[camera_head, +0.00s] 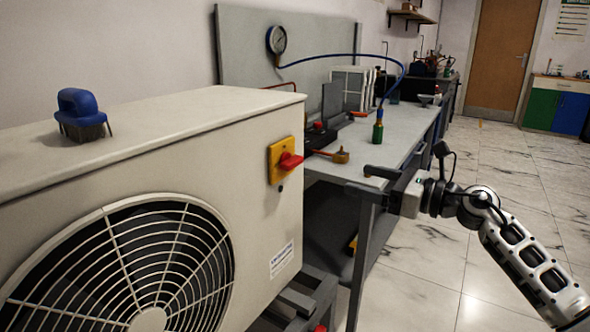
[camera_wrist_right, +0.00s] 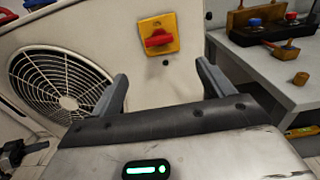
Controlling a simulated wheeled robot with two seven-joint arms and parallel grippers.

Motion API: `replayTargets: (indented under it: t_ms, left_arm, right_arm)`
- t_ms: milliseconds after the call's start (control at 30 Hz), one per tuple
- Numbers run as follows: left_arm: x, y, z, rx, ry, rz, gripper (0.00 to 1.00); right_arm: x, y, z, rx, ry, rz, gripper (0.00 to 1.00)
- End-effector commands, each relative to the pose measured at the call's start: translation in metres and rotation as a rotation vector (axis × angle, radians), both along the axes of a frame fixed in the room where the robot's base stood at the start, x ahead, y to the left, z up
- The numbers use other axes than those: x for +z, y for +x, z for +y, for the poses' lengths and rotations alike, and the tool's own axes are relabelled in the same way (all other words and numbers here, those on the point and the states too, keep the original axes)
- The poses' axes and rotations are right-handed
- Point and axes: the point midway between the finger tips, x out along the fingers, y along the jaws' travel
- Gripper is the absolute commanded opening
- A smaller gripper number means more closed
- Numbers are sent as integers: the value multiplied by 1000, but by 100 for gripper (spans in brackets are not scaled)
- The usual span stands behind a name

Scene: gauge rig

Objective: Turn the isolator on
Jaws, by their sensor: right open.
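In the right wrist view the red handle (camera_wrist_right: 158,41) lies roughly level across the yellow plate (camera_wrist_right: 174,24). My right gripper (camera_head: 362,180) is open and empty, to the right of the isolator and apart from it. In the right wrist view its two fingers (camera_wrist_right: 162,75) stand wide apart, with the isolator beyond and between them.
A blue-handled brush (camera_head: 80,112) lies on top of the fan unit. The tiled floor at right is open.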

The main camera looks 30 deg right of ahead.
Motion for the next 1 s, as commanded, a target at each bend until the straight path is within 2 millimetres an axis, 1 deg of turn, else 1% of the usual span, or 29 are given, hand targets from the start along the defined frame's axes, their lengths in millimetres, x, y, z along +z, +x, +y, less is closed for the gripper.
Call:
replayTargets:
  t_ms: [100, 267, 400, 600, 700, 800, 1000]
  left_arm:
    - [4, 0, 0, 1, 1, 4, 0]
    - [7, 0, 1, 2, 2, 12, 0]
    - [9, 0, 1, 3, 1, 16, 0]
    - [12, 1, 1, 5, -1, 20, 0]
    - [11, 1, 1, 6, -1, 22, 0]
    - [10, 0, 1, 6, -1, 26, 0]
    - [7, 0, 2, 7, 1, 32, 0]
  right_arm:
    - [5, 15, 9, 1, 2, -3, 80]
    - [6, 45, 27, 1, 6, -3, 80]
    - [5, 72, 42, 0, 10, -2, 80]
    - [3, 105, 63, 0, 9, 0, 80]
    - [3, 118, 70, 0, 9, -1, 80]
    - [2, 126, 75, 0, 7, 0, 80]
    - [1, 131, 78, 1, 6, 2, 80]
